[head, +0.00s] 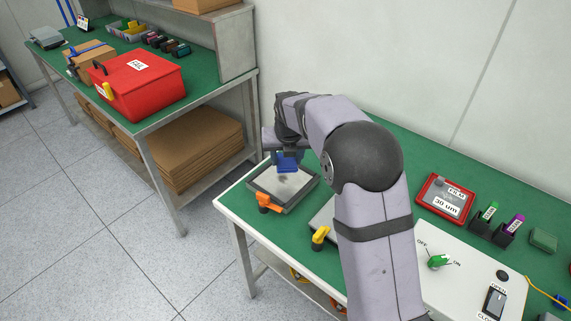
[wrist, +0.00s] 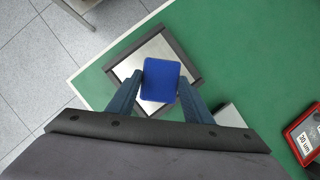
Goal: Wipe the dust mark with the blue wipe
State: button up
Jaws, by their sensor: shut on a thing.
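The blue wipe (wrist: 160,80) is held between the two fingers of my gripper (wrist: 158,92), seen from above in the wrist view. In the head view the blue wipe (head: 287,162) is over the back part of a plate in a dark frame (head: 262,193). My gripper (head: 286,150) is shut on it. A grey smudge, perhaps the dust mark (head: 283,179), shows faintly on the plate just below the wipe. I cannot tell whether the wipe touches the plate. In the wrist view the wipe hides the middle of the framed plate (wrist: 128,68).
An orange clamp (head: 268,203) sits at the frame's front edge. A yellow-handled item (head: 320,237) and a grey plate (head: 323,217) are to the right, partly behind my arm. A red gauge box (head: 445,198) and a switch panel (head: 460,268) stand further right.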

aim_at(286, 159)
jog(key=b+x, duration=0.2)
jog(key=shift+s+d+f+b, duration=0.1)
jog(key=shift+s+f+b, duration=0.1)
jog(key=shift+b, duration=0.1)
jog(key=shift+w+f+b, duration=0.2)
jog(key=shift+w+b, duration=0.15)
jog(key=shift+b, duration=0.5)
jog(key=w+b, duration=0.1)
jog(key=b, duration=0.1)
jog(key=shift+r+b, duration=0.15)
jog(key=shift+b, duration=0.15)
jog(key=shift+w+r+b, duration=0.2)
jog(key=shift+r+b, duration=0.15)
jog(key=shift+r, duration=0.05)
jog(key=v, duration=0.3)
jog(key=shift+s+r, duration=0.1)
jog(key=shift+s, duration=0.15)
jog(key=shift+s+d+f, duration=0.15)
jog(key=shift+s+f, duration=0.15)
jog(key=shift+s, duration=0.2)
jog(key=shift+f+b, duration=0.1)
jog(key=shift+b, duration=0.2)
